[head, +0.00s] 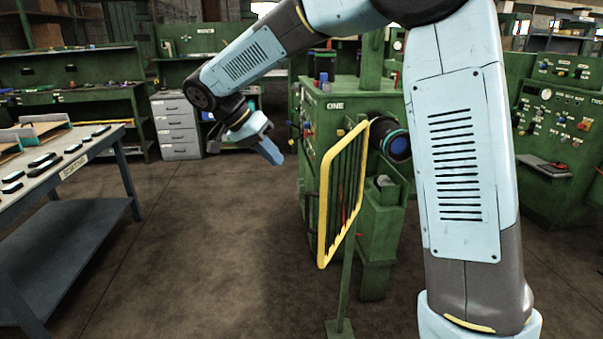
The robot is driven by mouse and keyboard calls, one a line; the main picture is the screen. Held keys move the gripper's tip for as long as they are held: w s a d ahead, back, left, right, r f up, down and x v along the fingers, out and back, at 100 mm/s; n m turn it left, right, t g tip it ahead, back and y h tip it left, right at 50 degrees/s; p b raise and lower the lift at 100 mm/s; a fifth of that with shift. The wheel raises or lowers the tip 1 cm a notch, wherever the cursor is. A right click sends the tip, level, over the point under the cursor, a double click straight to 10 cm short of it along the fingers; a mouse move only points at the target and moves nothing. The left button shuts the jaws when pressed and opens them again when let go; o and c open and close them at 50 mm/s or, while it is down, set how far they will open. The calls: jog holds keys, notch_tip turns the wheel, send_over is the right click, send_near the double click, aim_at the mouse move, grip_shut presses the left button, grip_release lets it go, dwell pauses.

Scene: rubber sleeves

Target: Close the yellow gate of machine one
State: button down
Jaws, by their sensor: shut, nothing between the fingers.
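The yellow gate (325,212) is a yellow-framed panel with dark bars on the near side of machine one (341,92), a green machine marked "ONE". The gate stands swung out from the machine, open, above a green post. My gripper (275,158) is shut and empty, pointing down, to the left of the gate and apart from it. A dark round part with a teal ring (397,145) shows behind the gate's right edge. My arm hides part of the machine's right side.
A sorting table (75,165) with several small dark pieces stands at the left. A grey drawer cabinet (178,130) is behind my gripper. Another green machine (560,125) stands at the right. The floor between the table and the gate is clear.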

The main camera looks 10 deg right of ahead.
jog(key=s+d+f, duration=0.1)
jog(key=d+f, duration=0.6)
jog(key=d, duration=0.2)
jog(key=shift+s+f, duration=0.3)
jog(key=shift+s, duration=0.1)
